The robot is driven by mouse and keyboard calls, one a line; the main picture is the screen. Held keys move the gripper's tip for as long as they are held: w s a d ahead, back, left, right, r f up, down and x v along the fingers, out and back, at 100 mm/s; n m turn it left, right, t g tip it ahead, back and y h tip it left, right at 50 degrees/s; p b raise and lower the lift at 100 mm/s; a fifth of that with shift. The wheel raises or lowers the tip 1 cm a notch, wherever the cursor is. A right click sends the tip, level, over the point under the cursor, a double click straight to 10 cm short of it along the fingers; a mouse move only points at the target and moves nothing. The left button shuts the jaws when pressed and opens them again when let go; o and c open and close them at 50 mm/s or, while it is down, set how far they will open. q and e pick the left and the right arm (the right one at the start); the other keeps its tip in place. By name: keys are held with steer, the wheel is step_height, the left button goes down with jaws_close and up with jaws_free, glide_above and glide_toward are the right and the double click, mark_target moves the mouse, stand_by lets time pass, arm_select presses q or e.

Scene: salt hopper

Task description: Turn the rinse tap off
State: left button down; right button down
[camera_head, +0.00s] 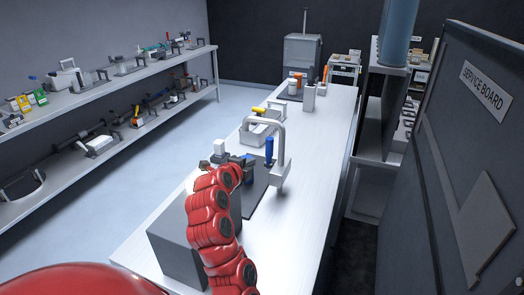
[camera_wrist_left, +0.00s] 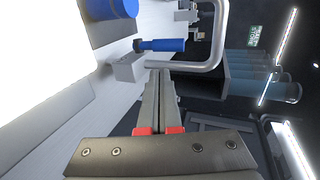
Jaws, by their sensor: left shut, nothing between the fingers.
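The rinse tap is a pale grey arched spout (camera_head: 282,135) with an upright blue handle (camera_head: 269,150) beside it, on a dark mat on the white bench. In the left wrist view the bent spout (camera_wrist_left: 217,45) and the blue handle (camera_wrist_left: 165,45) lie just beyond my fingertips. My left gripper (camera_head: 248,160) is just left of the handle. In the wrist view its fingers (camera_wrist_left: 163,75) are together and empty, pointing toward the tap; I cannot tell whether they touch it. My right gripper is not in view.
A grey block (camera_head: 172,245) stands on the bench (camera_head: 297,225) under my left arm. A dark service board (camera_head: 470,130) stands at the right. The bench right of the tap is clear.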

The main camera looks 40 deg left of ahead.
arm_select(q)
steer(key=p, duration=0.5)
glide_toward(268, 150)
steer(key=d+x, duration=0.1)
steer(key=x, duration=0.3)
steer(key=shift+w+a+f+p, duration=0.25)
steer(key=shift+w+a, duration=0.15)
steer(key=shift+w, duration=0.15)
steer(key=shift+w+a+f+p, duration=0.2)
steer(key=shift+w+a, duration=0.15)
steer(key=shift+w, duration=0.2)
